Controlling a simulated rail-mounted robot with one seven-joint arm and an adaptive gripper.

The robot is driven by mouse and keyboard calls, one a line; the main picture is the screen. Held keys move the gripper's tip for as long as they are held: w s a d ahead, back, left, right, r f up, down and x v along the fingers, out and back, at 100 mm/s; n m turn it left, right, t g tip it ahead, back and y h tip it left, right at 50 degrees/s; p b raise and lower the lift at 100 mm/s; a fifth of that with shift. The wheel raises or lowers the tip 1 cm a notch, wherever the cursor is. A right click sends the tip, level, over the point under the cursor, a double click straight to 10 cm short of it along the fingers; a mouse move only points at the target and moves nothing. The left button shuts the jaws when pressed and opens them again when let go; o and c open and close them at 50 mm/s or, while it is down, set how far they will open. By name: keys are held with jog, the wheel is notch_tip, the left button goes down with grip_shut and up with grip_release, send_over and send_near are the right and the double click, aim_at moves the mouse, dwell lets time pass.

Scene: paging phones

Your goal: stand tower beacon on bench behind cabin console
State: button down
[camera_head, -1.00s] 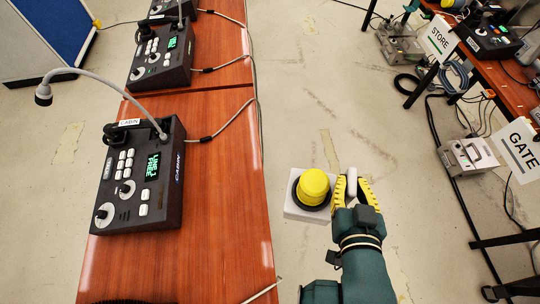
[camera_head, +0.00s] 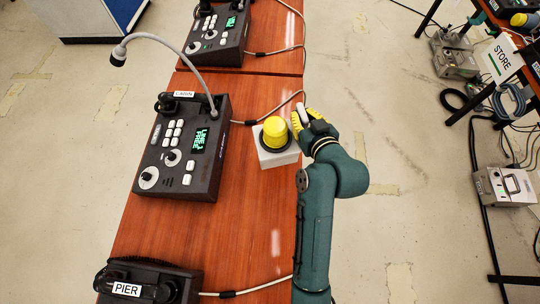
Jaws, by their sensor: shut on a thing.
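The tower beacon (camera_head: 276,133) has a yellow dome with a dark collar on a pale grey square base (camera_head: 278,155). My gripper (camera_head: 299,118) has yellow-padded fingers and is shut on the beacon from its right side. The beacon is upright over the right part of the reddish wooden bench (camera_head: 240,240); I cannot tell whether its base touches the top. The cabin console (camera_head: 184,145) is a dark box with a green display, white buttons, a handset and a gooseneck microphone, labelled CABIN. It stands to the left of the beacon, with bare bench between them.
The PIER console (camera_head: 150,282) stands at the near end and another console (camera_head: 217,35) at the far end. The cabin console's cable (camera_head: 265,118) runs just beyond the beacon.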

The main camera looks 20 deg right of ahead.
jog(key=w, duration=0.2)
jog(key=w+r+y, duration=0.1)
jog(key=shift+a+n, duration=0.4)
notch_tip(320, 180, down, 10)
jog(key=shift+f+b, duration=0.1)
jog(key=shift+b, duration=0.9)
jog(key=c, duration=1.2)
grip_release()
jog(key=shift+o, duration=0.2)
